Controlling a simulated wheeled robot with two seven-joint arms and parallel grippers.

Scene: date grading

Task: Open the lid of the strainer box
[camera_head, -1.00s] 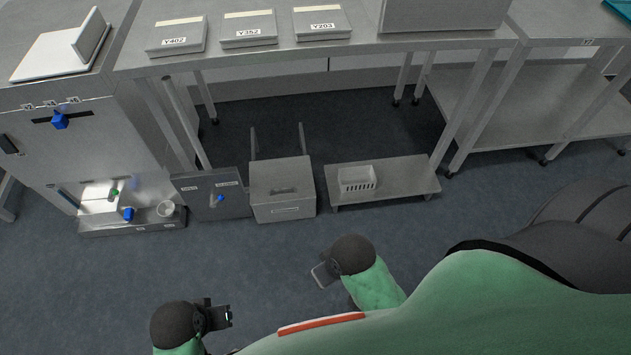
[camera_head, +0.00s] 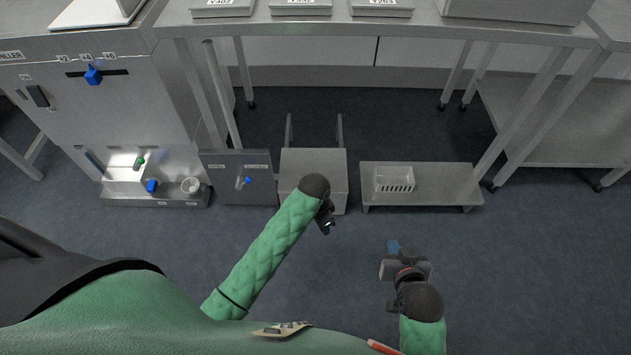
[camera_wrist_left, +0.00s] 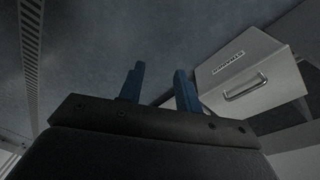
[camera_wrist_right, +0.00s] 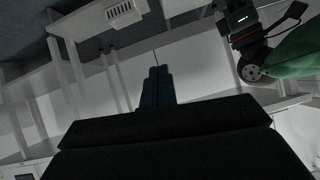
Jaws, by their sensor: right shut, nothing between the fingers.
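The strainer box (camera_head: 300,165) is a grey metal box on the floor below the long table. Its flat top looks closed, and my left gripper and forearm cover part of its front. The left wrist view shows the box (camera_wrist_left: 245,72) tilted at the right, with a label and a bar handle (camera_wrist_left: 246,88). My left gripper (camera_head: 326,228) is in front of the box; its two blue fingers (camera_wrist_left: 160,88) stand apart with nothing between them. My right gripper (camera_head: 393,246) is to the right over the floor; its fingers (camera_wrist_right: 157,82) are together and empty.
A low shelf (camera_head: 445,187) with a white basket (camera_head: 394,180) stands right of the box. A grey panel with a blue knob (camera_head: 248,181) is directly left, beside a steel machine (camera_head: 130,115). The long table (camera_head: 330,28) overhangs behind. Floor in front is open.

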